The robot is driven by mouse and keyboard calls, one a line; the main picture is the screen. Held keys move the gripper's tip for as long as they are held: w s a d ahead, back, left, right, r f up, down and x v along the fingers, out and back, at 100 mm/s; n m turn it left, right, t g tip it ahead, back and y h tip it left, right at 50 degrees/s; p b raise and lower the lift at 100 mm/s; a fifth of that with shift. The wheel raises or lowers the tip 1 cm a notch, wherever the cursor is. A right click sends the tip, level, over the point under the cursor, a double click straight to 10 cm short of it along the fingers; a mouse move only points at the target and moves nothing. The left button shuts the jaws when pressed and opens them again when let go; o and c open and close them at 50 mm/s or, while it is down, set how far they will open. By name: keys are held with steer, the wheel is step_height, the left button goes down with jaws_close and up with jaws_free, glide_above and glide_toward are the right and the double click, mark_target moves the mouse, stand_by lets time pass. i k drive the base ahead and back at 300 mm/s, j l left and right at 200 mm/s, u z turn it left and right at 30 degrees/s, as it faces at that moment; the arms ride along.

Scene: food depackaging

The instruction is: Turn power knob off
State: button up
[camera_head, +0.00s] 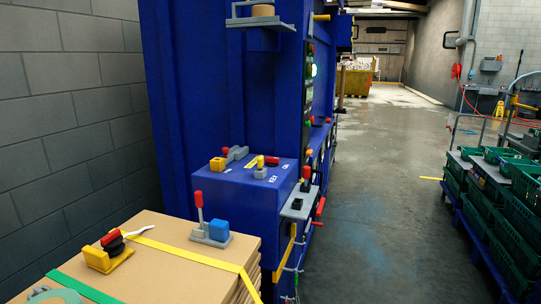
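A tall blue machine (215,80) stands in the middle left of the head view. Its narrow front side carries a dark panel (308,75) with small coloured buttons and a lit round spot. A blue box (245,195) in front of it bears a grey-and-yellow knob-like control (261,168) and a red-tipped grey lever (235,155). A red-and-black knob-like part (113,241) on a yellow base sits on a cardboard stack. I cannot tell which part is the power knob, or its setting. My gripper is not in view.
The cardboard stack (185,270) at front left also carries a red-handled lever with a blue block (210,232). Green crates (495,240) on a cart stand at the right. The concrete floor (385,200) between machine and crates is open. A grey block wall (65,120) bounds the left.

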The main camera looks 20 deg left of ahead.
mark_target(270, 161)
steer(key=i+u, duration=0.15)
steer(key=i, duration=1.7)
